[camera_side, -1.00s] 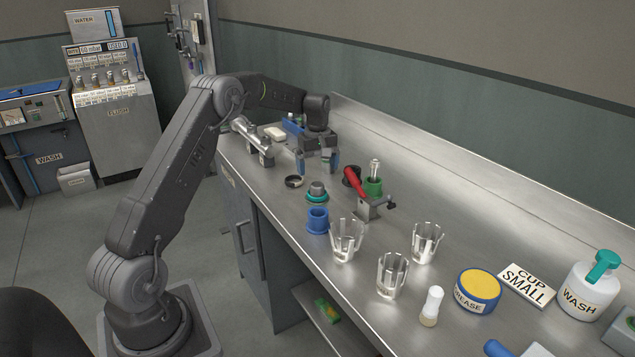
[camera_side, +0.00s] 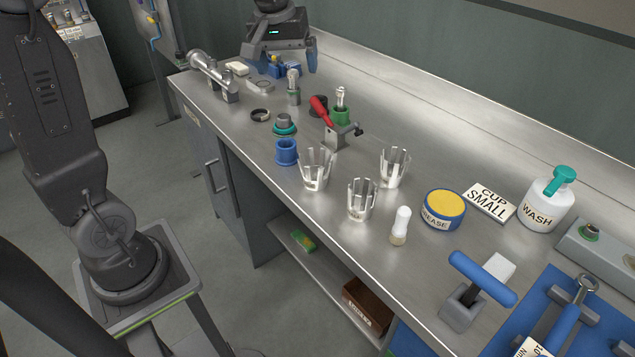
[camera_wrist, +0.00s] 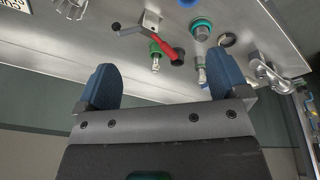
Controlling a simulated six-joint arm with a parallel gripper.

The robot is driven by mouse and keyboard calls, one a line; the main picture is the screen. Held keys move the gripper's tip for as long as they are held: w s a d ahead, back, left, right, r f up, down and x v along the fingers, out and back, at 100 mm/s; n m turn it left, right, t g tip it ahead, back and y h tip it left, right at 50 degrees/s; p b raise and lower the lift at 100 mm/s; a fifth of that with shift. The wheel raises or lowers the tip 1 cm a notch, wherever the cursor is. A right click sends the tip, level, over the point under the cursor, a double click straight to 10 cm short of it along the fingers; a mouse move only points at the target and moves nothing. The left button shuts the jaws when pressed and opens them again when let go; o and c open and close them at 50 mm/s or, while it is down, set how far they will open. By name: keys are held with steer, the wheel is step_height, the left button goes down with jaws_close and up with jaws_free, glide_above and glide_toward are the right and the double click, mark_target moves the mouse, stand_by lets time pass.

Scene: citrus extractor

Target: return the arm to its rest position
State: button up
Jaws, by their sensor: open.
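My gripper (camera_side: 281,66) is raised above the far end of the steel bench (camera_side: 240,130), near the back wall. In the wrist view its two blue fingertips (camera_wrist: 162,86) are wide apart with nothing between them. A small metal fitting (camera_side: 293,88) stands upright on the bench below the gripper in the side view. A red-handled clamp (camera_side: 334,128) and a green holder with a metal piece (camera_side: 341,112) stand farther along the bench. The upper part of my arm is out of the side view.
A metal pipe piece (camera_side: 214,76) lies at the far left edge. The air above the bench middle is free.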

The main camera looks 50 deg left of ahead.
steer(key=s+d+f+m+t, duration=0.1)
steer(key=s+d+m, duration=0.3)
steer(key=s, duration=0.5)
steer(key=s+d+f+m+t, duration=0.2)
steer(key=s+d+m, duration=0.2)
steer(key=s+d, duration=0.3)
steer(key=s, duration=0.3)
steer(key=shift+s+d+f+h, duration=0.25)
steer(key=shift+d+f+h, duration=0.05)
steer(key=shift+d+h, duration=0.1)
